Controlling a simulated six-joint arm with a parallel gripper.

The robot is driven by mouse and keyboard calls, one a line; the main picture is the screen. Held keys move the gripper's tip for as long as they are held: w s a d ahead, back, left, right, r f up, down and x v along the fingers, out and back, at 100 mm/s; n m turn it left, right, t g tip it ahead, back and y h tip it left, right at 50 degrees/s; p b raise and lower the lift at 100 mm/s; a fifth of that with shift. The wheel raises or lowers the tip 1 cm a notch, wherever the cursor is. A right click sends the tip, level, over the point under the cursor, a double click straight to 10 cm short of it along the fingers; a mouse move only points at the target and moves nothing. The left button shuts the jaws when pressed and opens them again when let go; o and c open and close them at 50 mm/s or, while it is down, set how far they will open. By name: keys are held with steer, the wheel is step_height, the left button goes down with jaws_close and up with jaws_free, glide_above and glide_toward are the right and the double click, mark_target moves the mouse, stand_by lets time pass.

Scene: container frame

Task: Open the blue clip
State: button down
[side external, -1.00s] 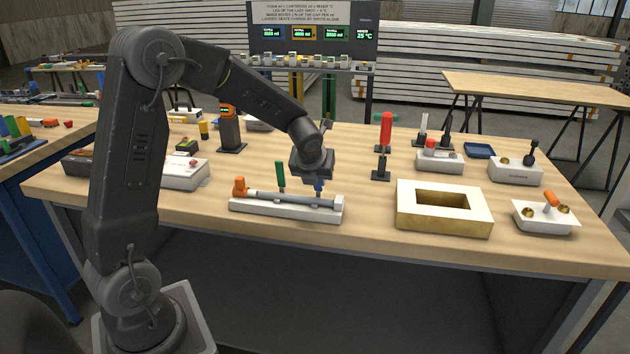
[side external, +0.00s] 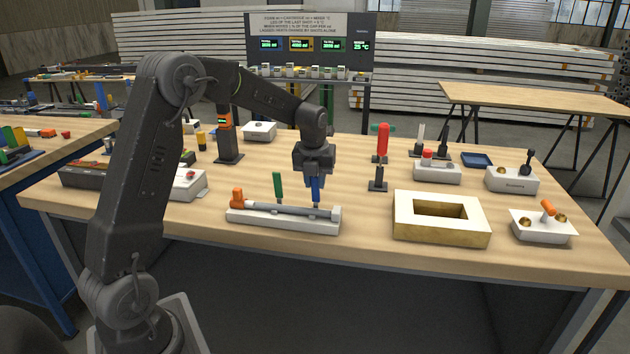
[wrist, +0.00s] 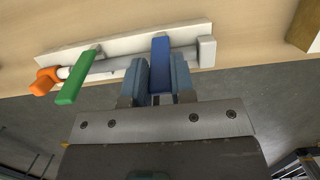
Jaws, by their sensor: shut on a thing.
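The blue clip (side external: 316,190) stands upright near the right end of a white base (side external: 250,219) that carries a grey tube (side external: 295,211). My gripper (side external: 315,178) comes down from above and is shut on the blue clip's upper part. In the wrist view the blue clip (wrist: 160,68) lies between the two fingers of my gripper (wrist: 159,75). A green clip (side external: 278,187) stands upright left of the blue one, and it also shows in the wrist view (wrist: 78,78). An orange end piece (side external: 237,197) is at the tube's left end.
A white-topped box frame with a rectangular opening (side external: 405,215) stands to the right. A red-handled tool (side external: 382,140) on a dark stand is behind it. A white block with an orange lever (side external: 540,228) is at the far right. The table's front edge runs close to the white base.

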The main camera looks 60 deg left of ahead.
steer(key=c, duration=1)
jaws_free()
steer(key=shift+o, duration=0.2)
step_height(320, 180, up, 14)
steer(key=s+d, duration=0.1)
steer(key=shift+s+d+f, duration=0.2)
steer(key=shift+s+d, duration=0.2)
